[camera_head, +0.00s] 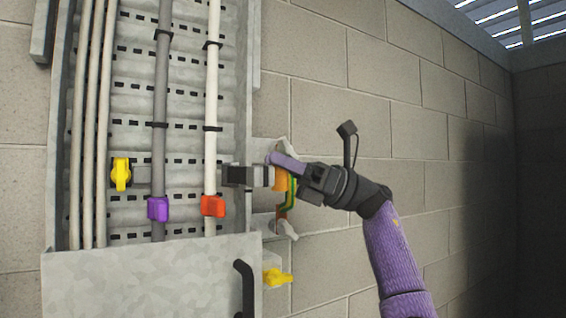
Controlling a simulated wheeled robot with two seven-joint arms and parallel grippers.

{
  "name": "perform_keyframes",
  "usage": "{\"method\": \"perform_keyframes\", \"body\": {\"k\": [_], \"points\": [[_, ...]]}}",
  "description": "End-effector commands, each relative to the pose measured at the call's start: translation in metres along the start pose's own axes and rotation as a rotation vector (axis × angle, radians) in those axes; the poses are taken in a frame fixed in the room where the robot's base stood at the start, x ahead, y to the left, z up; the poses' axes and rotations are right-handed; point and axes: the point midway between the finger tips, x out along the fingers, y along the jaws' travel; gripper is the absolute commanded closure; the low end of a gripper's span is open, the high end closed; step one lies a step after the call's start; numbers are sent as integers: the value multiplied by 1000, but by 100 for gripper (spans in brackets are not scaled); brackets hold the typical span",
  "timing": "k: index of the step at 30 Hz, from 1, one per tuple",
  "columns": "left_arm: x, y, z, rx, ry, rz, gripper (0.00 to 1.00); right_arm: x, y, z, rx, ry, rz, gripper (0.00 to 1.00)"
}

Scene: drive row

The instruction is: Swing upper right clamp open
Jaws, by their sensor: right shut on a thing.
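An orange piece (281,181), which looks like the lever of the upper right clamp, sits at the right edge of the metal cable tray. A dark and grey block (240,176) reaches left from it towards the white pipe. My right gripper (274,170) comes in from the right and is shut on the orange piece. Its fingers and wrist cover part of the clamp, so I cannot tell how far it is swung. My left gripper is not in view.
Yellow (121,174), purple (158,208) and red (212,206) pieces sit along the tray's pipes. Another yellow piece (277,277) is lower right. A metal cover (140,285) with a black handle (246,285) stands below. The block wall (430,140) at right is bare.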

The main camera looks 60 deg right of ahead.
Motion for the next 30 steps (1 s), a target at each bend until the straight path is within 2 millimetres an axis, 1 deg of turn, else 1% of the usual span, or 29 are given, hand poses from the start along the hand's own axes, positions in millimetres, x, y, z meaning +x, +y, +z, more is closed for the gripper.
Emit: {"method": "perform_keyframes", "body": {"k": [9,10,11,12,14,15,22,24,26,29,30], "points": [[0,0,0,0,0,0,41,0,0,1,-1,-3,-4,100],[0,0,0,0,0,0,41,0,0,1,-1,-3,-4,58],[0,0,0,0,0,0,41,0,0,1,-1,-3,-4,52],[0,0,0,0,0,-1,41,0,0,1,-1,-2,-3,44],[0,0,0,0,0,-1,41,0,0,1,-1,-2,-3,31],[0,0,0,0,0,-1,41,0,0,1,-1,-2,-3,27],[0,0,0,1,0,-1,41,0,0,0,0,0,-2,27],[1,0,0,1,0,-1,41,-3,0,0,-1,0,-2,27],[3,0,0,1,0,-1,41,-10,-1,0,-1,-1,-4,27],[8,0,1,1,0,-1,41,-30,-1,-1,0,-3,-6,27],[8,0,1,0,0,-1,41,-39,-1,0,1,-3,-7,27]]}}
